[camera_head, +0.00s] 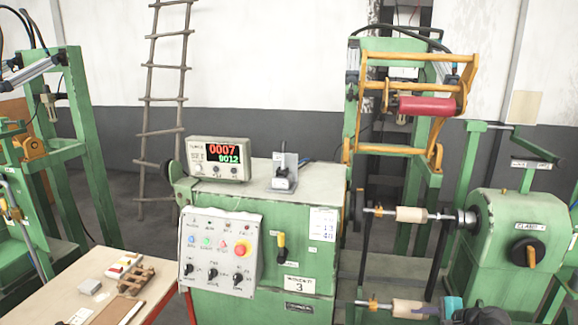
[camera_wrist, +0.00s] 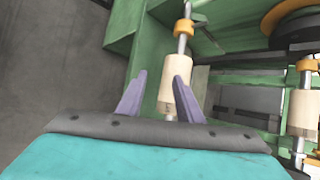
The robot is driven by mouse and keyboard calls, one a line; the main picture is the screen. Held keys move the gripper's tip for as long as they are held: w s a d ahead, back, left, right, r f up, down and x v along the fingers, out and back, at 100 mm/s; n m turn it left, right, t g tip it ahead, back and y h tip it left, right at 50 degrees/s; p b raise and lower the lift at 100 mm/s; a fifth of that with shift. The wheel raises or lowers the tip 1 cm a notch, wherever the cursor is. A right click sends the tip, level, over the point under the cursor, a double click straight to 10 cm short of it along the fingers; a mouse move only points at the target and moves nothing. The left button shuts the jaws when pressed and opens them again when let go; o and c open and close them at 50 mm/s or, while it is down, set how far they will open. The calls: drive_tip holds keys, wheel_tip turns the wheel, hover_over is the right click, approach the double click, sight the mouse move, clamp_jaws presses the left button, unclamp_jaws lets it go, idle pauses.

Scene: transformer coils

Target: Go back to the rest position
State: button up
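My gripper (camera_wrist: 158,82) shows two purple fingers standing apart in the wrist view, with nothing seen clamped between them. A beige wooden cylinder (camera_wrist: 174,66) on a metal spindle lies beyond the fingers, and the right finger covers part of it. I cannot tell the exact gap. In the head view a small part of my gripper (camera_head: 452,306) shows at the bottom right edge, beside the right end of the lower beige cylinder (camera_head: 408,308). Most of my arm is out of view.
The green winding machine (camera_head: 512,245) stands at the right, with an upper wooden cylinder (camera_head: 410,214) on its spindle. An orange frame (camera_head: 400,150) with a red roller (camera_head: 428,106) stands behind. A green control cabinet (camera_head: 300,240) is central. A worktable (camera_head: 60,290) is at lower left.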

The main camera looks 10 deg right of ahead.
drive_tip(key=s+a+f+n+g+h, duration=0.1)
drive_tip(key=s+a+f+n+g, duration=0.15)
drive_tip(key=a+f+n, duration=0.55)
drive_tip(key=s+a+f+n+g+h, duration=0.1)
drive_tip(key=a+f+n+g+h, duration=0.3)
drive_tip(key=a, duration=0.9)
drive_tip(key=s+a+f+n+g+y, duration=0.15)
drive_tip(key=a+f+n, duration=0.25)
drive_tip(key=a+n, duration=0.45)
drive_tip(key=s+a+f+m+g+b, duration=0.1)
drive_tip(key=s+f+g+b, duration=0.5)
drive_tip(key=s+f, duration=2)
drive_tip(key=shift+a+b+x, duration=0.2)
drive_tip(key=shift+b+x, duration=0.8)
drive_tip(key=shift+b, duration=1)
drive_tip(key=shift+w+m+h, duration=0.15)
drive_tip(key=shift+m+h, duration=0.1)
drive_tip(key=shift+c, duration=0.7)
